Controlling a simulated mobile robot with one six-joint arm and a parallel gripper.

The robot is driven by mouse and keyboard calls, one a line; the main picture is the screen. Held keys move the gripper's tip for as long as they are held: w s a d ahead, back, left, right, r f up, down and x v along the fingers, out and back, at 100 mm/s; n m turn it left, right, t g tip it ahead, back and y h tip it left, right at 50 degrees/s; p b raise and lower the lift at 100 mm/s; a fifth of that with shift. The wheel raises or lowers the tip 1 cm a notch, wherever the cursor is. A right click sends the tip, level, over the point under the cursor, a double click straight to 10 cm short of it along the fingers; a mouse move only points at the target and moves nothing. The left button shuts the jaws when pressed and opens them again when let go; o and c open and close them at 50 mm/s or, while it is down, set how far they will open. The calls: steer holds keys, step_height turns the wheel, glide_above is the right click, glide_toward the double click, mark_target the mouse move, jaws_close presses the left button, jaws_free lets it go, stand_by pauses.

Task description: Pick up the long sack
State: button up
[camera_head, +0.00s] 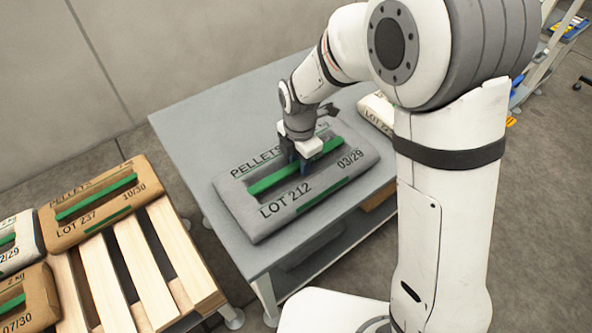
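A long grey sack (243,213) lies flat on the grey table. It is printed PELLETS, LOT 212 and 03/29. A raised green strip (268,182) runs lengthwise along its top. My gripper (299,165) points down at the middle of this strip, with its dark fingers at the strip. One finger shows on the near side of the strip; the far one is partly hidden. The view does not show whether the fingers are closed on the strip. The sack rests on the table.
The grey table (190,135) has bare room left of the sack. Another pale sack (376,109) lies at its right, partly behind my arm. A wooden pallet (135,262) at lower left holds brown sacks (103,203) and a white one (22,243).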

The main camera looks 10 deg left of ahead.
steer(key=shift+f, duration=0.7)
steer(key=shift+c, duration=0.5)
jaws_close()
steer(key=shift+r, duration=0.1)
steer(key=shift+w+a+r, duration=0.1)
steer(key=shift+w, duration=0.05)
stand_by(0.3)
